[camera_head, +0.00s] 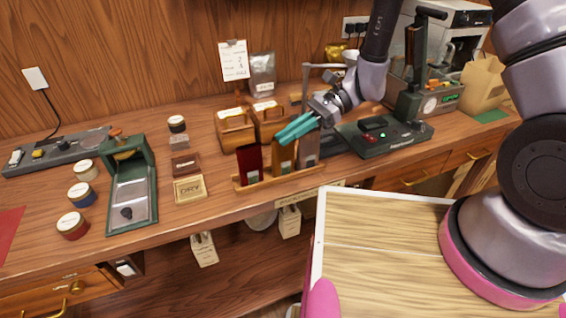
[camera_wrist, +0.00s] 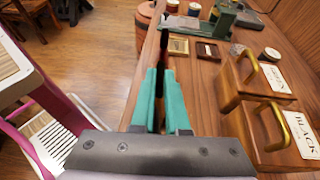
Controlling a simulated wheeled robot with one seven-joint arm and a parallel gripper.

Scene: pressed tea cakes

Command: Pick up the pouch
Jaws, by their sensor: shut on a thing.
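A slotted wooden rack (camera_head: 282,182) near the counter's front edge holds a dark red pouch (camera_head: 250,163) at left, a golden-brown pouch (camera_head: 285,161) in the middle and a grey-brown pouch (camera_head: 309,150) at right. All stand upright. My gripper (camera_head: 284,135) reaches in from the upper right, its teal fingers shut on the top of the middle pouch, which looks still seated in the rack. In the wrist view my gripper (camera_wrist: 162,85) shows its fingers close together; the pouch between them is mostly hidden.
Two wooden boxes with brass handles (camera_head: 236,129) stand just behind the rack. Open floor lies past the counter edge.

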